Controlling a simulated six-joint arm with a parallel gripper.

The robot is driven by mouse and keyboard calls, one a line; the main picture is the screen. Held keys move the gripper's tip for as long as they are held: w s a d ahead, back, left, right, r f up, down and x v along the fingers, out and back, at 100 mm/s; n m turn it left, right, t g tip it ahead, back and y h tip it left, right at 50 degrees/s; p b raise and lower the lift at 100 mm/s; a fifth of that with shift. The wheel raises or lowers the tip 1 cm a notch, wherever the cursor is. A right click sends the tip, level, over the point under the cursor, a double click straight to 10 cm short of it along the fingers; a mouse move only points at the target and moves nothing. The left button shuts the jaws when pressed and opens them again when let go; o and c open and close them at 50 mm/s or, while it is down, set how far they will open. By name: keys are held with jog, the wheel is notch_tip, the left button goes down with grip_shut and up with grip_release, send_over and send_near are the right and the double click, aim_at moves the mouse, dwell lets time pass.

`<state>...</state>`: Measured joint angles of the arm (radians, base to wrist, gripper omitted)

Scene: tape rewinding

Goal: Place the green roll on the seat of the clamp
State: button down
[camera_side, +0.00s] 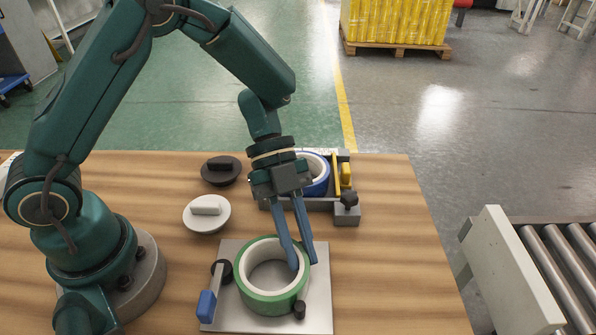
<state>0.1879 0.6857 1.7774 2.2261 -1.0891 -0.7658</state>
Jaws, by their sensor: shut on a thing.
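The green roll (252,297) is a ring of green tape with a white core, lying flat over the grey plate of the clamp (322,285). I cannot tell whether it touches the plate or is slightly above it. The clamp's lever with a blue handle (206,306) is at the left of the roll, and a small black knob (299,309) is at its front right. The seat itself is hidden under the roll. My gripper (304,266) points down, shut on the right wall of the roll, one finger inside the ring and one outside.
Behind my gripper, a blue roll (318,176) sits in a grey holder (347,215) with a yellow part and black knob. A white disc (207,222) and a black disc (221,178) with handles lie behind left. The wooden table is clear on the right; a roller conveyor (545,270) stands beyond.

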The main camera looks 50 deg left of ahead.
jog(key=c, duration=0.8)
grip_release()
jog(key=shift+f, duration=0.1)
